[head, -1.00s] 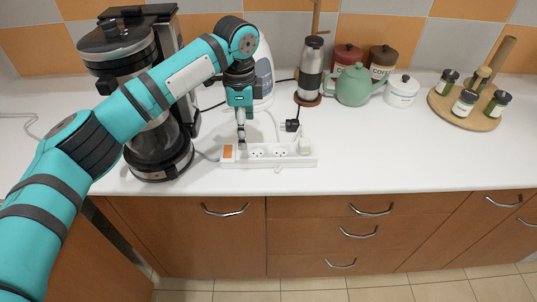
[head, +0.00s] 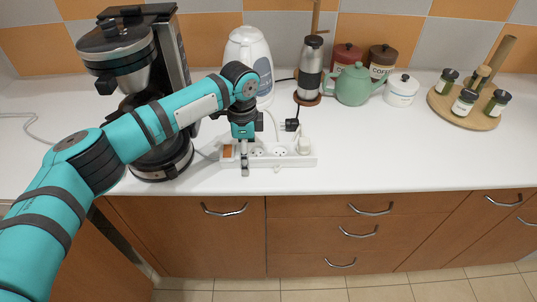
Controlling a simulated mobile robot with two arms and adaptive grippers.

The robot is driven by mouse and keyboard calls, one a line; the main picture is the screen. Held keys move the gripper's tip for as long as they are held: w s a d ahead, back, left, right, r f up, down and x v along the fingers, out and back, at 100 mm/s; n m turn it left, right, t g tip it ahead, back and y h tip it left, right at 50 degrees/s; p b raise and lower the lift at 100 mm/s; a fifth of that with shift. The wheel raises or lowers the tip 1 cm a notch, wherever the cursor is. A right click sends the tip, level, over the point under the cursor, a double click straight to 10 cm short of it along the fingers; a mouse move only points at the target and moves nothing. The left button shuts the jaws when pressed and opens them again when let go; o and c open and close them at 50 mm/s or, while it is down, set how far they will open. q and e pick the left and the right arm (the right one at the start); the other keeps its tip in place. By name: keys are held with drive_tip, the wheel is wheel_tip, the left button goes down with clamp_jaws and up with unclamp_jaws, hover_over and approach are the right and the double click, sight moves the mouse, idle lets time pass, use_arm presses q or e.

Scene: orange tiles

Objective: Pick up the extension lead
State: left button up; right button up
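The white extension lead (head: 297,160) lies on the counter near its front edge, with an orange switch at its left end, sockets along its top and a white plug in its right end. My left gripper (head: 245,170) points down at the left part of the lead, just right of the orange switch. Its fingers overlap the strip in the head view, and I cannot tell whether they are open, shut or touching it. My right gripper is not in view.
A coffee machine (head: 118,45) stands left, partly behind my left arm. A white kettle (head: 248,50), a steel grinder (head: 311,70), a green teapot (head: 354,86) and a spice rack (head: 440,108) stand behind and right. A loose black plug (head: 291,125) lies behind the lead. The front right counter is clear.

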use_arm(q)
drive_tip(key=c, duration=1.5)
wheel_tip(320, 180, up, 10)
drive_tip(key=shift+r, duration=0.1)
drive_tip(key=shift+f, duration=4.1)
drive_tip(key=shift+f, duration=0.65)
drive_tip(key=shift+s+f, duration=0.1)
drive_tip(key=shift+f, duration=0.4)
